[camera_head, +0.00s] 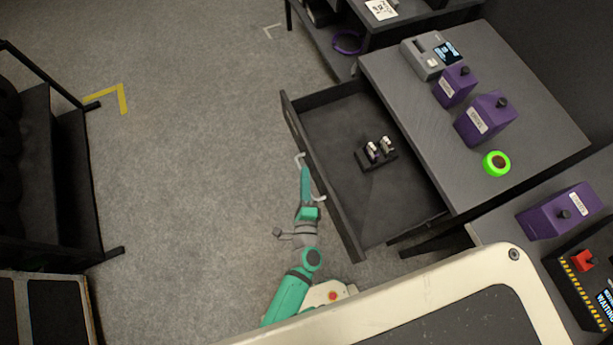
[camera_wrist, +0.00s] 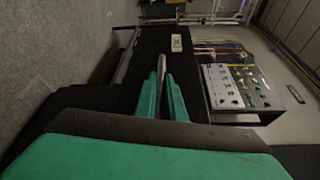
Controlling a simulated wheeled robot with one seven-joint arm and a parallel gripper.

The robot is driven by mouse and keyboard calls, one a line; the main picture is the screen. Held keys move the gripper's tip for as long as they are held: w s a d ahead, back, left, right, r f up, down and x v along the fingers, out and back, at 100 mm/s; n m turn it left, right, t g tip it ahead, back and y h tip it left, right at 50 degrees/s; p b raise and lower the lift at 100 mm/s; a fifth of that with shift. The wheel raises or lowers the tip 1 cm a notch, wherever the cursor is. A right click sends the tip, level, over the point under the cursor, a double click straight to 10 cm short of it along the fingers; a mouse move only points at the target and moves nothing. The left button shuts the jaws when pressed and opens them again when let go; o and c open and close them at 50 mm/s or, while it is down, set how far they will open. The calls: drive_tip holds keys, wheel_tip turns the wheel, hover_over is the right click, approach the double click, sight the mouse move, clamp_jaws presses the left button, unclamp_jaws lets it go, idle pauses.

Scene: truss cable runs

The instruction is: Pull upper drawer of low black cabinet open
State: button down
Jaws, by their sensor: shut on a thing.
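The low black cabinet (camera_head: 400,80) stands right of centre in the head view. Its upper drawer (camera_head: 335,135) is pulled well out toward the left, with its inside in plain sight. The pale handle bar (camera_head: 319,193) runs along the drawer's front. My gripper (camera_head: 304,172) is at that handle with its green fingers shut on it. In the wrist view, the handle (camera_wrist: 162,66) stands between the fingers of my gripper (camera_wrist: 162,92), in front of the dark drawer front.
On the cabinet top are a grey device (camera_head: 421,60), purple boxes (camera_head: 484,119) and a green ring (camera_head: 488,168). A dark rack (camera_head: 60,165) stands at the left. A bench with a purple box (camera_head: 540,222) is at the lower right. Grey floor (camera_head: 200,130) left of the drawer is clear.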

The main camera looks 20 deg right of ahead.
drive_tip(key=c, duration=1.8)
unclamp_jaws()
drive_tip(key=shift+c, duration=0.2)
drive_tip(key=f+v, duration=0.1)
drive_tip(key=v, duration=0.9)
drive_tip(key=shift+s+r, duration=0.4)
drive_tip(key=shift+r, duration=0.1)
drive_tip(key=shift+a, duration=0.2)
drive_tip(key=s+a+f+n+g+y, duration=0.2)
drive_tip(key=s+a+n+g+y, duration=0.15)
drive_tip(key=s+a+n, duration=0.5)
drive_tip(key=s+r+n+t+y, duration=0.1)
drive_tip(key=s+r+n+t, duration=0.1)
drive_tip(key=r+n, duration=1.3)
wheel_tip(320, 180, up, 4)
drive_tip(key=shift+s+d+f+t, duration=0.15)
drive_tip(key=shift+s+d+t, duration=0.25)
drive_tip(key=shift+s, duration=0.2)
